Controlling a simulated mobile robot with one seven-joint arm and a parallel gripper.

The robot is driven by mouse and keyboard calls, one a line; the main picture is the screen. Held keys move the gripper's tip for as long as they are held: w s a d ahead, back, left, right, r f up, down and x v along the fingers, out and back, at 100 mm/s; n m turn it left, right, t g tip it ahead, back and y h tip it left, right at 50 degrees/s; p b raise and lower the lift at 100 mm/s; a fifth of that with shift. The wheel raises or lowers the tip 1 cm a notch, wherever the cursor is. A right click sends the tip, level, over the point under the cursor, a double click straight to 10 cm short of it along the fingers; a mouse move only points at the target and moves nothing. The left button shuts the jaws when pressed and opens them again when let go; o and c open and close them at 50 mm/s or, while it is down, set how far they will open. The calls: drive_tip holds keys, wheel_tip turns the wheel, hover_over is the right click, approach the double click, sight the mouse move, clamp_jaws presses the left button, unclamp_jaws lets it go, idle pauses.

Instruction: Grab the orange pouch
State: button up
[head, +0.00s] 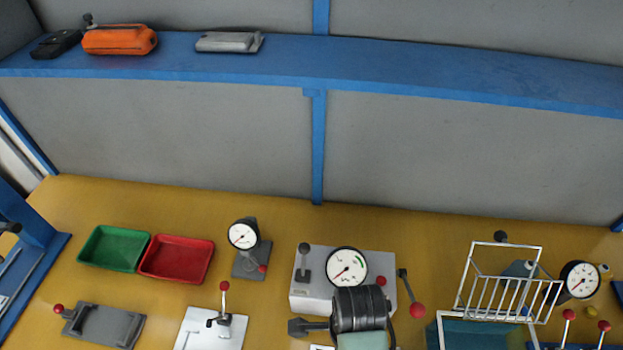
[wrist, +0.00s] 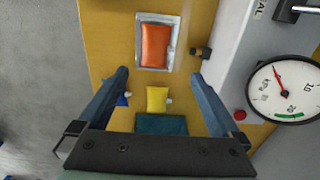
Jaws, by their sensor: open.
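The orange pouch (wrist: 155,45) shows in the wrist view at the upper middle. It lies in a shallow silver-grey tray or frame (wrist: 139,62). My gripper (wrist: 160,75) is open, its two blue-grey fingers spread wide with nothing held between them. The pouch is beyond the fingertips, roughly centred between them and apart from both. I cannot make out this pouch in the head view. A different, bulky orange object (head: 118,40) with a dark fitting sits on the blue shelf there.
A small yellow pouch (wrist: 157,99) and a teal block (wrist: 161,124) lie between the fingers' bases in the wrist view. A grey housing with a dial gauge (wrist: 284,88) stands close at right. The head view shows a wire basket (head: 505,283) and green (head: 114,248) and red trays (head: 176,258).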

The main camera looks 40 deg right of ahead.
drive_tip(key=f, duration=0.6)
drive_tip(key=shift+s+a+f, duration=0.15)
drive_tip(key=shift+s+f, duration=0.2)
drive_tip(key=shift+s, duration=0.05)
drive_tip(key=shift+w+f+p, duration=0.15)
drive_tip(key=shift+f+p, duration=0.25)
drive_tip(key=shift+f, duration=2.65)
drive_tip(key=c, duration=1.2)
drive_tip(key=shift+r, duration=0.1)
